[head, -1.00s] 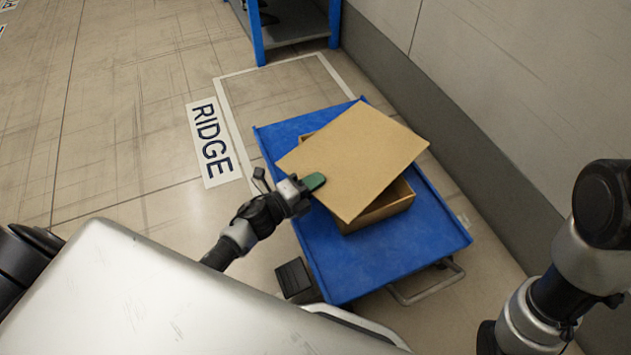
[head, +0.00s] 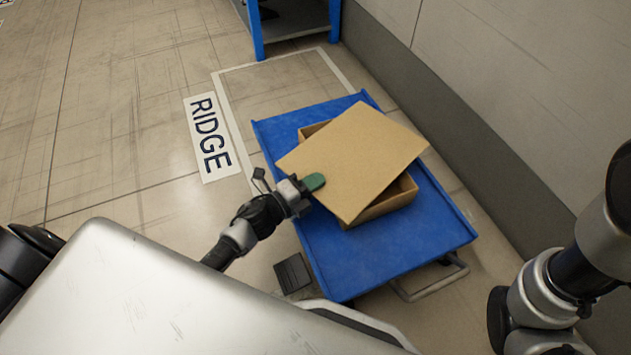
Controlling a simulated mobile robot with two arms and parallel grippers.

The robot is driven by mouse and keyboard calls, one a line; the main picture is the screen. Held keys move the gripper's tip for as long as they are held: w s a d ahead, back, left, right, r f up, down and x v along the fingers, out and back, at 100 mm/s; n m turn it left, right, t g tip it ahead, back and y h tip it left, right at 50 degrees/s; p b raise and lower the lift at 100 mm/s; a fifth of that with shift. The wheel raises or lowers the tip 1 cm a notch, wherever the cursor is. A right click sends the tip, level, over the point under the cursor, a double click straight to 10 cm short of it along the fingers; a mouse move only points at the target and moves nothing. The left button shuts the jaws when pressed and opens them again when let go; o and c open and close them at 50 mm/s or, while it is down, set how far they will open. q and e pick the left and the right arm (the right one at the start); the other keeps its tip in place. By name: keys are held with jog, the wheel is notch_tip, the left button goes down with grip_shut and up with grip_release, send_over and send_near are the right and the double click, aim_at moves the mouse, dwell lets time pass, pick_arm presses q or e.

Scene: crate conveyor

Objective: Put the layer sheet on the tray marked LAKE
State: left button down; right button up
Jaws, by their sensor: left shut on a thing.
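The layer sheet (head: 355,155) is a flat tan board. My left gripper (head: 314,182) is shut on its left edge and holds it, turned at an angle, above an open tan tray (head: 385,204). The sheet hides most of the tray's inside, and I cannot tell whether they touch. The tray stands on a blue cart (head: 350,270). No LAKE mark shows in this view. My right arm is at the right edge, with its gripper out of view.
A floor sign reading RIDGE (head: 211,137) lies left of the cart, beside a white floor outline. A blue-framed rack (head: 290,22) stands at the back. A wall (head: 500,90) runs close along the cart's right side. The floor at left is clear.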

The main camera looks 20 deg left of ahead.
pick_arm(q)
jog(key=shift+f+b, duration=0.35)
jog(key=shift+f, duration=0.1)
jog(key=c, duration=1.2)
grip_release()
